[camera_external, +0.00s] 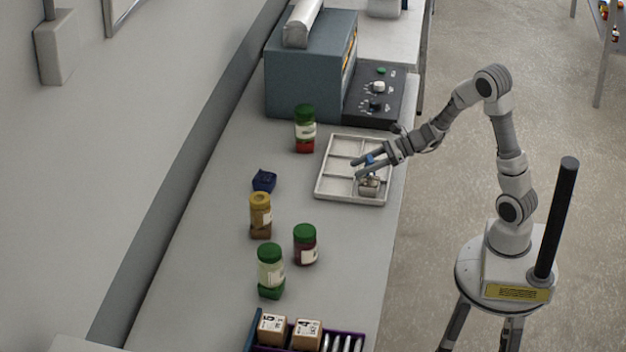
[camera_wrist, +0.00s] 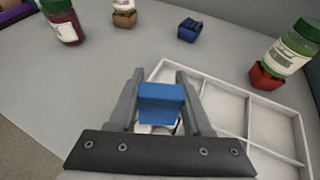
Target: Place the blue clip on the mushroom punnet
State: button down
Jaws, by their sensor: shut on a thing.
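My gripper (camera_external: 357,169) is over the white divided tray (camera_external: 327,194), and its fingers are shut on the blue clip (camera_external: 369,160). In the wrist view the blue clip (camera_wrist: 160,104) sits between my two fingers (camera_wrist: 160,75). A small greyish punnet (camera_external: 369,188), which looks like the mushroom punnet, stands in a tray compartment just below my gripper. In the wrist view only a pale patch (camera_wrist: 150,129) shows beneath the clip; the rest is hidden. I cannot tell whether the clip touches the punnet.
A dark blue block (camera_external: 264,180) lies left of the tray. Several jars stand on the counter, including a green-lidded one (camera_external: 305,130) on a red base beside the tray. A blue-grey machine (camera_external: 312,80) stands behind. A box holder (camera_external: 309,338) is at the near end.

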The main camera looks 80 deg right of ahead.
aim_at(361, 181)
jog(key=shift+f, duration=1.3)
jog(key=shift+f+b, duration=0.1)
jog(key=shift+b, duration=0.2)
jog(key=shift+f, duration=0.15)
jog(key=shift+c, duration=1.7)
grip_release()
jog(key=shift+r, duration=0.35)
jog(key=p+v, duration=0.2)
jog(key=v, duration=1)
